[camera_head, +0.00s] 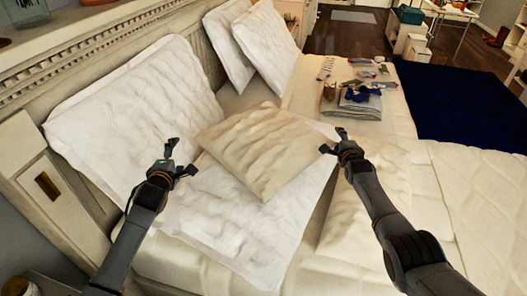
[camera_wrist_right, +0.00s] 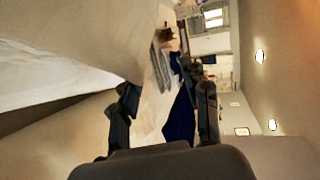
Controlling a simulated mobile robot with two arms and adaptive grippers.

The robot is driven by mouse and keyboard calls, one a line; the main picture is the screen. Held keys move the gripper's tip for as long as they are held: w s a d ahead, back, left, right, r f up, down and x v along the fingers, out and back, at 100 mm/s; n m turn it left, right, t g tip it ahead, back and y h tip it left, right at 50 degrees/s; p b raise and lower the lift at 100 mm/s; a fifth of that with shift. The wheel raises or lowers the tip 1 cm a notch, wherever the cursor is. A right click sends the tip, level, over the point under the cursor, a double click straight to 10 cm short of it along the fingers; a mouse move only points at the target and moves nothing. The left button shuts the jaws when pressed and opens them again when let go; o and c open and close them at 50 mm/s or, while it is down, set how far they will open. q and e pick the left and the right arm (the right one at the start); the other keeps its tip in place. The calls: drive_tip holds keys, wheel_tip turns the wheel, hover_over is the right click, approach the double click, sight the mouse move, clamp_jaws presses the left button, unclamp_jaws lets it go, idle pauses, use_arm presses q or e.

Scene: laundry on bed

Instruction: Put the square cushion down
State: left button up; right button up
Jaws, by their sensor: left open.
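The square cushion (camera_head: 262,148) is cream and wrinkled. It lies tilted over a large white pillow (camera_head: 235,225) near the middle of the bed. My left gripper (camera_head: 181,157) is open and empty, just left of the cushion's left corner. My right gripper (camera_head: 333,140) is at the cushion's right corner, with its fingers spread. In the right wrist view its fingers (camera_wrist_right: 163,85) stand apart with nothing between them, and a pale cloth surface (camera_wrist_right: 75,35) is close beside the left finger. I cannot tell whether that finger touches the cushion.
Another white pillow (camera_head: 135,100) leans on the headboard (camera_head: 110,40), with more pillows (camera_head: 265,40) behind. Folded clothes and small items (camera_head: 360,98) lie at the bed's far side. A dark blue blanket (camera_head: 465,108) covers the right. The quilt (camera_head: 485,190) at right is clear.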

drive_tip(key=o, duration=0.8)
drive_tip(key=shift+s+a, duration=0.1)
drive_tip(key=v, duration=1.2)
idle(0.3)
